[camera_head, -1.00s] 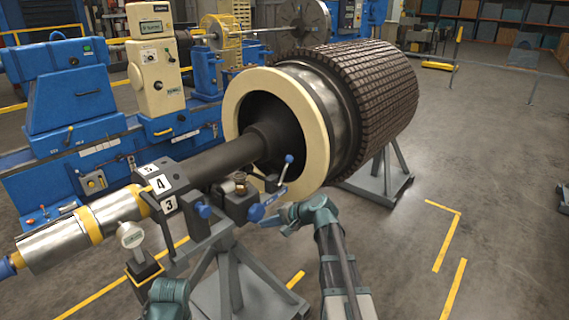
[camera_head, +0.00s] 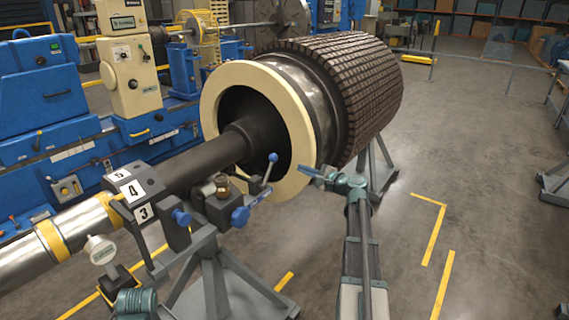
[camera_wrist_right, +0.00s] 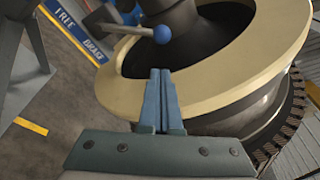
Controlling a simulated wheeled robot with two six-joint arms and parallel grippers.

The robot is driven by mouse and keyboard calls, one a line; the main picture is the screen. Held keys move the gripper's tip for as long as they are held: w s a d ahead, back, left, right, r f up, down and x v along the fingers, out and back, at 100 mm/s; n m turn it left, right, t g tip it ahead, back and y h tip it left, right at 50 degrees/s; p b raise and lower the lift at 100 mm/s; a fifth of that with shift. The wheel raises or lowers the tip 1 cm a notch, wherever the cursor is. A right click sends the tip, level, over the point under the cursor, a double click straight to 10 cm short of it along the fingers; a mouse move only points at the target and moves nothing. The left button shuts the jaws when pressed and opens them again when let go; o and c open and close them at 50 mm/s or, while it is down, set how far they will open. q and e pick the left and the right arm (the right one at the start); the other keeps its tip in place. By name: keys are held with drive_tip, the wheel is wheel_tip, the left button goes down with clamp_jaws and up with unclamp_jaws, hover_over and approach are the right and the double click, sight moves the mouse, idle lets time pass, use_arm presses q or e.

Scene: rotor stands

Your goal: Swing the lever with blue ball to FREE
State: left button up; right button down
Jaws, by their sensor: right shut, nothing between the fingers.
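The lever with the blue ball (camera_head: 273,157) stands tilted on the bracket in front of the cream ring. In the right wrist view its ball (camera_wrist_right: 162,34) is at the end of a grey rod, beyond my fingertips. A blue plate reading FREE (camera_wrist_right: 68,17) and BRAKE (camera_wrist_right: 95,48) lies left of and below the rod. My right gripper (camera_head: 308,171) is shut and empty, to the right of the ball and apart from it. In the wrist view its fingers (camera_wrist_right: 160,73) point towards the cream ring. My left gripper is not in view.
The rotor's cream ring (camera_head: 300,130) and ribbed drum (camera_head: 350,75) are close behind the right gripper. The dark shaft (camera_head: 195,160) rests in a numbered block (camera_head: 130,192) on a grey stand (camera_head: 215,285). A blue knob (camera_head: 240,216) is below the lever.

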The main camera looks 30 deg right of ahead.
sight(269, 171)
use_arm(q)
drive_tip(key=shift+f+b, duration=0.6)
use_arm(e)
drive_tip(key=x, duration=1)
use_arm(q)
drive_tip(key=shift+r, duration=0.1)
use_arm(e)
drive_tip(key=shift+s+a+r+n, duration=0.1)
drive_tip(key=shift+a+r+n, duration=0.15)
drive_tip(key=shift+n, duration=0.05)
